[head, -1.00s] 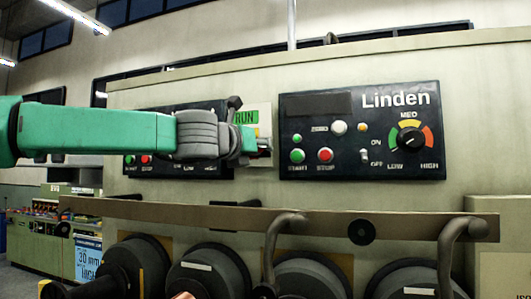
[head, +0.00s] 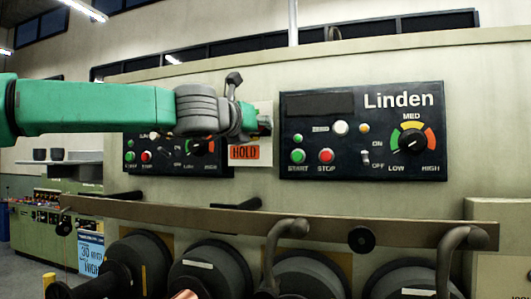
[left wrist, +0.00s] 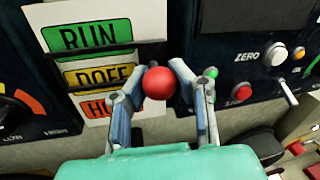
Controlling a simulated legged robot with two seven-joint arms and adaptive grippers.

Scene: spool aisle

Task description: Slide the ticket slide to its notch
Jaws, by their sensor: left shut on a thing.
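The ticket slide shows as a red ball knob (left wrist: 158,83) in the left wrist view. My left gripper (left wrist: 159,76) is shut on it, one finger on each side. The knob stands at the right edge of a white board (left wrist: 140,20) with a green RUN label (left wrist: 88,36), a yellow DOFF label (left wrist: 95,74) and an orange HOLD label (left wrist: 96,104). Dark slots run by the labels; the fingers hide part of them. In the head view my left gripper (head: 262,124) covers the board's upper part, and the HOLD label (head: 245,152) shows below it. My right gripper is not in view.
A dark Linden control panel (head: 362,150) with buttons and a dial stands close right of the board. Another panel (head: 150,165) lies behind my arm. Below run a long brown rail (head: 330,226), curved handles and several dark spools.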

